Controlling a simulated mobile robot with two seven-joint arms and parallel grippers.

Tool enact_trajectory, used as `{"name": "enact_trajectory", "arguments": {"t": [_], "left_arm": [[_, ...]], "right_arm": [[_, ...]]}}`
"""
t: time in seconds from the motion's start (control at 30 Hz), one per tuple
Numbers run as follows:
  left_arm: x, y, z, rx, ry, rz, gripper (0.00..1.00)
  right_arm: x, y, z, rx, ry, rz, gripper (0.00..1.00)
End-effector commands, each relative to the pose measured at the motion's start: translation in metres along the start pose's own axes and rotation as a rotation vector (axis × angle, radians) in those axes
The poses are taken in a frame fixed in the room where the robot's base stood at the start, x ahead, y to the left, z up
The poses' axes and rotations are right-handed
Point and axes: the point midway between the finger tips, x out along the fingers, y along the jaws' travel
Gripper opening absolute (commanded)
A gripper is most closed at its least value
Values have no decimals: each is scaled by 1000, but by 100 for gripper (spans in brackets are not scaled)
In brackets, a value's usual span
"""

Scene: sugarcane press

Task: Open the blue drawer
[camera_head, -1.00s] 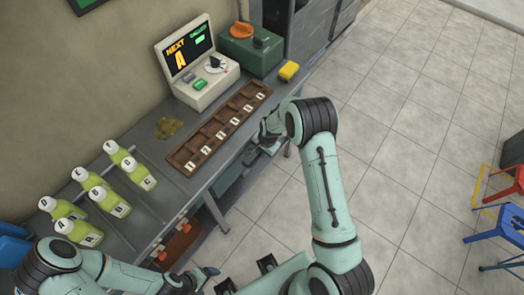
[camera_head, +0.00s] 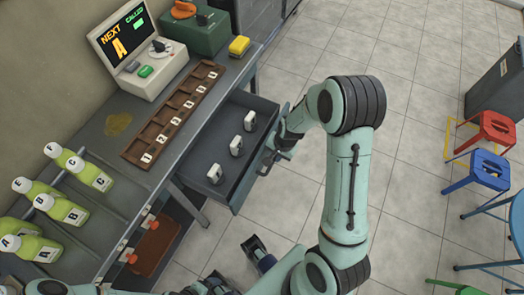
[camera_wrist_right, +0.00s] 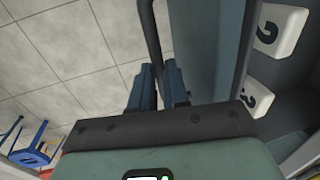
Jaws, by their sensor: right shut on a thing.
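The blue drawer (camera_head: 205,189) under the counter stands pulled out, its inside visible from above. Three white numbered tags (camera_head: 236,145) stand in it. My right gripper (camera_head: 268,160) is at the drawer's front, shut on its handle. In the right wrist view, the dark bar handle (camera_wrist_right: 149,35) runs between the fingers of my right gripper (camera_wrist_right: 158,88), beside the blue drawer front (camera_wrist_right: 214,45).
On the counter stand green bottles (camera_head: 60,208), a brown slotted tray (camera_head: 165,128), a display machine (camera_head: 140,55) and a green box (camera_head: 198,30) with a yellow block (camera_head: 239,46). Red (camera_head: 492,128) and blue (camera_head: 482,172) stools stand at right. The floor between is clear.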

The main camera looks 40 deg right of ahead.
Motion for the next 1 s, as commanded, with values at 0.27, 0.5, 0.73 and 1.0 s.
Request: {"name": "enact_trajectory", "arguments": {"t": [0.27,0.5,0.73,1.0], "left_arm": [[11,-4,0,-1,-3,-1,87],[11,-4,0,-1,-1,0,87],[11,-4,0,-1,-1,0,87],[11,-4,0,-1,-1,-1,87]], "right_arm": [[-4,24,-1,2,1,-1,0],[-6,26,-1,-1,0,-1,0],[-6,26,-1,0,0,-1,24],[-5,26,0,0,0,0,40]]}}
